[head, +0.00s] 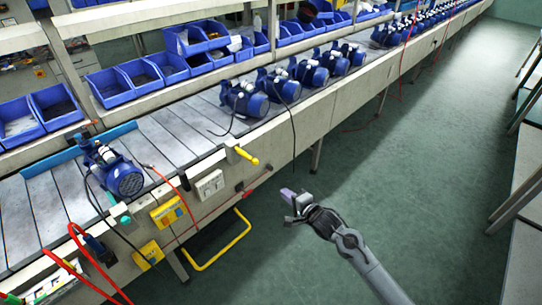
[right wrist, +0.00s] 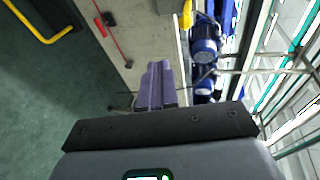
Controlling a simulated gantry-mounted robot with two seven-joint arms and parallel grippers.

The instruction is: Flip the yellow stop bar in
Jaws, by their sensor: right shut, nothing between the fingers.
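A short yellow stop bar (head: 247,156) juts outward from a pale block on the front edge of the conveyor. In the right wrist view, a yellow piece that looks like the same bar (right wrist: 187,15) shows at the top, partly cut off. My right gripper (head: 288,196) is shut and empty, out over the floor in front of the line, to the right of and lower in the picture than the bar. Its purple fingers (right wrist: 155,85) are together in the wrist view and apart from the bar. My left gripper is not in view.
Blue pumps (head: 243,98) stand along the conveyor (head: 172,128). A yellow loop-shaped rail (head: 232,251) hangs low below the front panel. A red rod (head: 222,209), a white switch plate (head: 209,185) and hanging cables are on the front side. The green floor (head: 385,165) is clear.

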